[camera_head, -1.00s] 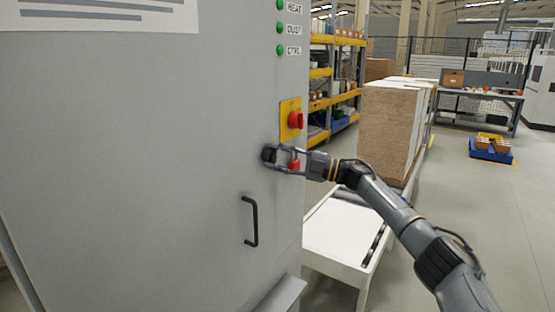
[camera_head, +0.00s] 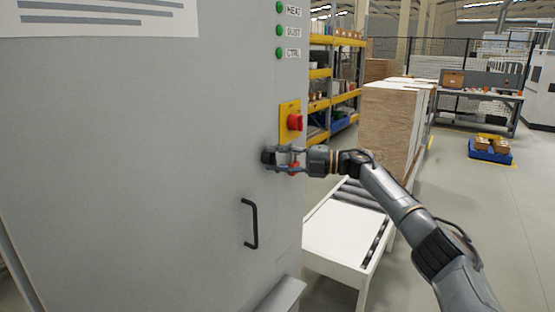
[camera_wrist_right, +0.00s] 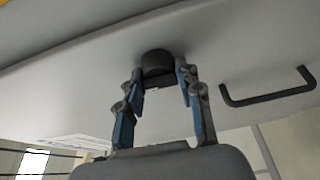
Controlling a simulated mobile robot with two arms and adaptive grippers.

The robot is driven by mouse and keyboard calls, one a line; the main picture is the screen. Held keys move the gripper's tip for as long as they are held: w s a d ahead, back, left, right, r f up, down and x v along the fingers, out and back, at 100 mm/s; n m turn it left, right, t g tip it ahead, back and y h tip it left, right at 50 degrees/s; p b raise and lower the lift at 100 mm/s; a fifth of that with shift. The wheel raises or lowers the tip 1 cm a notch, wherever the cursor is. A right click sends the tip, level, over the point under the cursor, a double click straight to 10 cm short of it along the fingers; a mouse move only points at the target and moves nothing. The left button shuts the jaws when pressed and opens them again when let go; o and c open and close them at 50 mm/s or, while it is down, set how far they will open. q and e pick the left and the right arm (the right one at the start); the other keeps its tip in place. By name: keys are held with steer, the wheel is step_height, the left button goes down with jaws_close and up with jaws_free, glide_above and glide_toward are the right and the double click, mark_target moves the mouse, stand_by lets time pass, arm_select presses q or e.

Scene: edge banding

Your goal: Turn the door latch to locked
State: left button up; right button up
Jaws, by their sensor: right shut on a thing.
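The grey cabinet door (camera_head: 120,150) fills the left of the head view. The latch, a black knob (camera_head: 267,156), sits near its right edge; it also shows in the right wrist view (camera_wrist_right: 158,66). My right gripper (camera_head: 275,157) reaches in from the right with its fingers around the knob, shut on it. In the right wrist view the blue-grey fingers (camera_wrist_right: 160,80) stand on both sides of the knob. The fingers partly hide the latch, and its turn angle is hard to tell. My left gripper is not in view.
A black door handle (camera_head: 250,223) is below the latch. A red knob on a yellow plate (camera_head: 290,112) is just above my gripper, and a red part (camera_head: 293,168) shows behind the fingers. A white roller table (camera_head: 335,235) stands below the arm.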

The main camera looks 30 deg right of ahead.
steer(key=o, duration=1.2)
steer(key=v, duration=1.2)
steer(key=shift+a, duration=0.1)
